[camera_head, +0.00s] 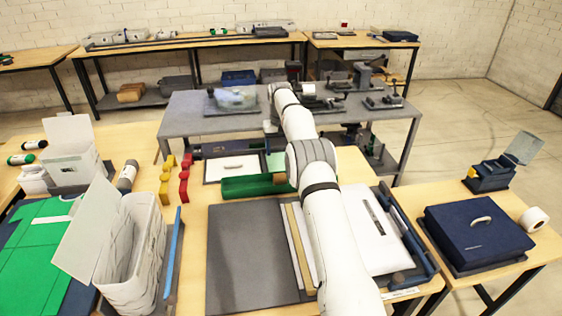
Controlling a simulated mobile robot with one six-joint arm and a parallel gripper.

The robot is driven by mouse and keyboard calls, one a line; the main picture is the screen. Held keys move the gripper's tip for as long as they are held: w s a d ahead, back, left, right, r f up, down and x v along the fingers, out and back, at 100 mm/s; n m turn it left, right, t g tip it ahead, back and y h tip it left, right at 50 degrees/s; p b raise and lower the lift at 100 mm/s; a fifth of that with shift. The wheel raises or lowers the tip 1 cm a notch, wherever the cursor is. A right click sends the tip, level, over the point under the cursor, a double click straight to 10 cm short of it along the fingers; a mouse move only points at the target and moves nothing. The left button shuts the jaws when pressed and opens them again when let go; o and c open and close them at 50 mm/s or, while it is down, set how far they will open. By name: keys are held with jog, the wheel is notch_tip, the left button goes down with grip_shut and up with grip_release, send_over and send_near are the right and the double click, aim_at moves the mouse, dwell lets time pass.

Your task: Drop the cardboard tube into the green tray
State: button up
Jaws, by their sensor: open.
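The green tray (246,186) lies on the wooden table, left of my arm's elbow. A small brown piece (280,178), which looks like the end of the cardboard tube, shows at the tray's right end. My arm hides the rest, and I cannot tell whether it lies inside the tray or against its edge. My arm reaches forward over the table and bends down at its far end. My gripper (271,128) shows only as a small dark part there, beyond and above the tray. It is open, with nothing visible in it.
A white-lidded box (231,167) lies behind the tray. Red (184,180) and yellow (166,182) pieces stand to its left. A grey mat (248,255) lies clear in front. A tall white box (133,245) stands at front left, and a navy case (476,233) sits at right.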

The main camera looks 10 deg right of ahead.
jog(key=s+r, duration=0.6)
jog(key=r, duration=0.7)
jog(key=s+r+t, duration=0.2)
jog(key=s+r, duration=0.6)
jog(key=s, duration=2)
jog(key=s+f, duration=0.3)
jog(key=s, duration=0.5)
jog(key=s+f+t, duration=0.1)
jog(key=s+f, duration=0.2)
jog(key=s, duration=0.6)
jog(key=shift+s+d, duration=0.25)
